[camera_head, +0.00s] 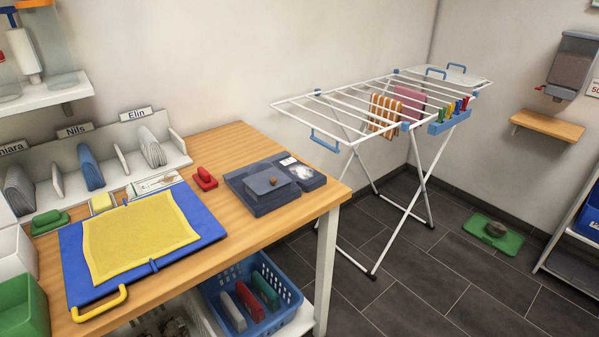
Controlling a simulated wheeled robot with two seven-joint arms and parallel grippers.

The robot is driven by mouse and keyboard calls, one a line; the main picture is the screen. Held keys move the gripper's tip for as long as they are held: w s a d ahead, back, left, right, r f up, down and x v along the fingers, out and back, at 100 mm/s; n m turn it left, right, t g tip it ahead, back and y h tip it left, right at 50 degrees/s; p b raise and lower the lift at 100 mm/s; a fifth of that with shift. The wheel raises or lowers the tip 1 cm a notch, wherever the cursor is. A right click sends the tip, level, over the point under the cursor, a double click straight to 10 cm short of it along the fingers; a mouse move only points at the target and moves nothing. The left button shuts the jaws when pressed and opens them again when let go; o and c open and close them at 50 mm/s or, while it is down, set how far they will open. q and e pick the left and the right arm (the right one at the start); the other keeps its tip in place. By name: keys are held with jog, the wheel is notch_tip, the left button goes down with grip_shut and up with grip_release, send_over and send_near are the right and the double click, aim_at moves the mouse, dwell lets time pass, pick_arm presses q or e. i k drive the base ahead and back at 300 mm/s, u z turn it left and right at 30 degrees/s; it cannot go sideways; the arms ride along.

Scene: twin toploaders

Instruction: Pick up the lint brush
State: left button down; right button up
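I cannot tell for certain which thing is the lint brush. A small red brush-like block (205,179) with a raised grip lies on the wooden table (232,140), between the blue board and the dark tray. A similar green block (48,220) lies at the table's left side, in front of the slotted rack. Neither of my grippers is in view, and nothing is seen held.
A blue folding board (205,226) with a yellow cloth (140,236) covers the table's left half. A dark lidded tray (282,207) stands to the right. A blue basket (285,318) sits below. A drying rack (350,110) stands beyond the table.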

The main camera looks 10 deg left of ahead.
aim_at(206, 182)
jog(key=k, duration=0.6)
jog(key=u, duration=0.75)
jog(key=i, duration=0.7)
jog(key=u, duration=0.2)
